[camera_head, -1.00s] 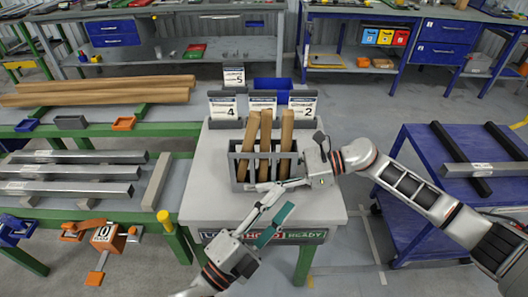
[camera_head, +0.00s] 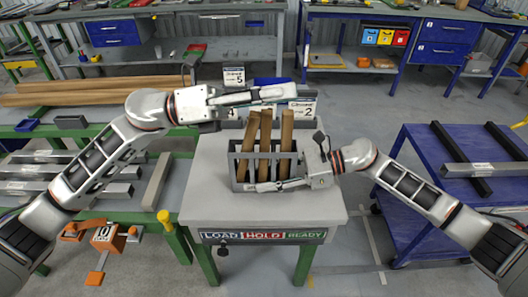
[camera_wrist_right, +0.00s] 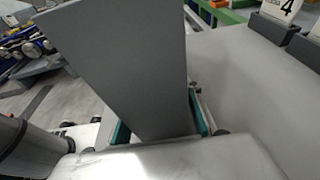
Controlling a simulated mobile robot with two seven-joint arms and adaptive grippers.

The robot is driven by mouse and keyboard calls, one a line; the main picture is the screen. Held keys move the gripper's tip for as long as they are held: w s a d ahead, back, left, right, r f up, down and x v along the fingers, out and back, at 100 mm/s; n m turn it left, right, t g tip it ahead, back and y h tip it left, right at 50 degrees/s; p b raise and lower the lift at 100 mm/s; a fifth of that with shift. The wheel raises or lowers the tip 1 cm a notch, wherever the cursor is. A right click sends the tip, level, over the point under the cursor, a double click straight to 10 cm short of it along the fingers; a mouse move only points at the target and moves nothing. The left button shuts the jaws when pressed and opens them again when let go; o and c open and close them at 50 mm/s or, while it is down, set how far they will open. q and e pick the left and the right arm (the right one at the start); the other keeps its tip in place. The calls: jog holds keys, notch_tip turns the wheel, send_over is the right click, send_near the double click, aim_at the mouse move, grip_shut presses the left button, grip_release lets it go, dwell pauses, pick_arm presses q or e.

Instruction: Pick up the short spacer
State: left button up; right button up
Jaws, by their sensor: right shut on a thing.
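Three wooden spacers stand upright in a grey slotted rack (camera_head: 240,180) on the grey table. The left one (camera_head: 245,140) looks shortest; the middle (camera_head: 265,135) and right (camera_head: 287,132) ones stand beside it. I cannot tell for sure which is the short spacer. My right gripper (camera_head: 258,187) reaches left across the rack's front; its wrist view shows its teal pads (camera_wrist_right: 163,128) shut on a grey panel (camera_wrist_right: 125,65), apparently part of the rack. My left gripper (camera_head: 292,92) extends rightward behind the wooden tops, empty as far as I see; its jaw opening is unclear.
A number 2 card (camera_head: 303,108) stands behind the rack, and a number 5 card (camera_head: 234,77) further back. Long wooden beams (camera_head: 60,95) and steel bars (camera_head: 125,190) lie left. A blue cart (camera_head: 425,165) is right. The table's front (camera_head: 265,214) is clear.

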pick_arm(q)
jog(key=w+a+t+y, duration=0.1)
jog(key=w+a+y, duration=0.1)
jog(key=w+y, duration=0.8)
jog(key=w+a+r+n+t+y, duration=0.5)
jog(key=w+a+r, duration=0.6)
jog(key=a+r, duration=0.35)
jog(key=m+g+y, duration=0.4)
jog(key=m+y, duration=0.1)
jog(key=m, duration=0.6)
send_over(265, 113)
jog(key=f, duration=1)
jog(key=w+f, duration=0.1)
jog(key=f, duration=0.5)
jog(key=shift+a+f, duration=0.1)
jog(key=shift+g, duration=0.3)
jog(key=f, duration=0.6)
jog(key=shift+s+f, duration=0.1)
jog(key=shift+s, duration=0.3)
jog(key=shift+w+f, duration=0.15)
jog(key=shift+f, duration=3)
grip_shut()
